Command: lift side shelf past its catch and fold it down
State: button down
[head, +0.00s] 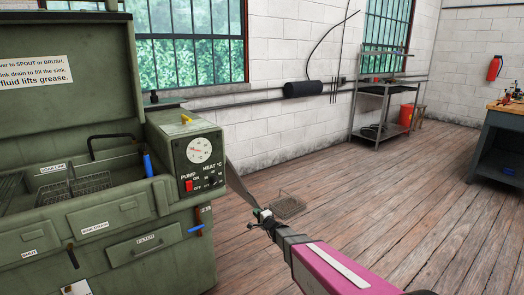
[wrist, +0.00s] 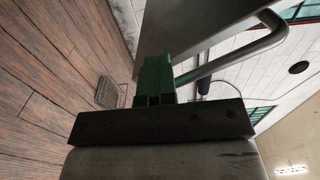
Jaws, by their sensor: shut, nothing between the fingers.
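The side shelf (head: 238,186) shows in the head view as a thin grey panel at the right side of the green parts washer (head: 110,225). It slopes down to the right. In the wrist view its grey sheet (wrist: 185,25) fills the top middle, with a bent metal bar (wrist: 240,48) beside it. My gripper (head: 258,213) is at the panel's lower outer end. Its green fingers (wrist: 155,75) are shut and empty, overlapping the sheet's edge in the wrist view. I cannot tell whether they touch it. The catch is not visible.
The washer's control box (head: 190,150) stands just left of the shelf. A wire basket (head: 289,206) lies on the wooden floor beyond my gripper; a grate-like square (wrist: 108,92) shows in the wrist view. A metal rack (head: 385,110) and workbench (head: 500,140) stand farther right.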

jog(key=v, duration=0.9)
dwell(1.3)
dwell(1.2)
jog(key=s+r+n+g, duration=0.3)
jog(key=s+n+g, duration=0.65)
jog(key=s, duration=0.25)
jog(key=s+d+r+g+h, duration=0.1)
jog(key=s+d+g+h, duration=0.1)
jog(key=s+d+h, duration=0.3)
jog(key=s+d+r+n+g+h, duration=0.1)
jog(key=s+d+g+h, duration=0.2)
jog(key=d, duration=0.8)
jog(key=s+h, duration=0.2)
jog(key=shift+s+d+h, duration=0.25)
jog(key=shift+s+h, duration=0.05)
jog(key=shift+s, duration=0.05)
